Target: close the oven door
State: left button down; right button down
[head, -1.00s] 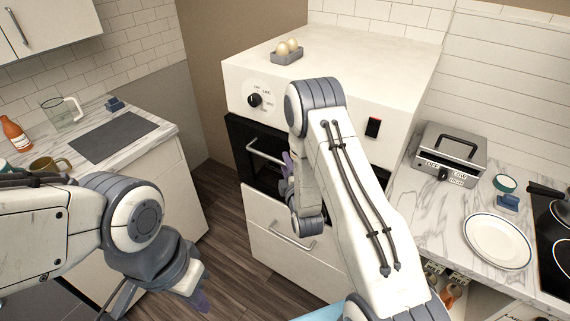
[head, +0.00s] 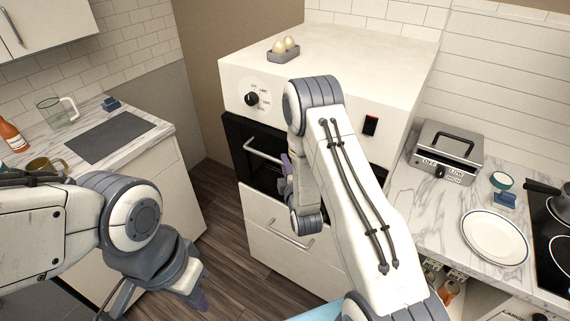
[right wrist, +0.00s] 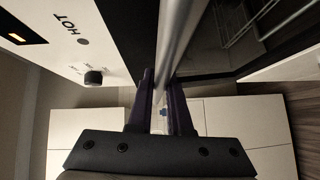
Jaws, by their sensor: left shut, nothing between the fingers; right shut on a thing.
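The oven is a white cabinet (head: 320,75) with a knob (head: 251,98) and a black door (head: 238,135) below it. A silver bar handle (head: 262,152) crosses the door; it also shows in the right wrist view (right wrist: 180,40). My right gripper (head: 287,165) is at the handle, partly hidden by my forearm. In the right wrist view its dark purple fingers (right wrist: 165,100) are shut around the bar. A wire rack (right wrist: 245,20) shows beyond the dark door area. I cannot tell whether the door stands slightly ajar. My left gripper (head: 198,300) is shut and empty, low over the floor.
A drawer (head: 285,245) with its own handle lies below the oven door. Egg tray (head: 283,50) sits on top. A left counter (head: 150,140) and a right counter (head: 425,205) with a plate (head: 495,238) flank it. Wooden floor (head: 225,215) is open between.

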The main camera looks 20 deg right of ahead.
dwell(0.7)
jog(key=shift+w+d+r+b, duration=0.2)
jog(key=shift+w+d+b, duration=0.1)
jog(key=shift+w+d, duration=0.2)
jog(key=shift+w+d+r+b, duration=0.15)
jog(key=shift+w+d+b, duration=0.15)
jog(key=shift+d, duration=0.3)
jog(key=c, duration=0.8)
grip_release()
jog(key=shift+w+d, duration=0.1)
jog(key=shift+c, duration=0.2)
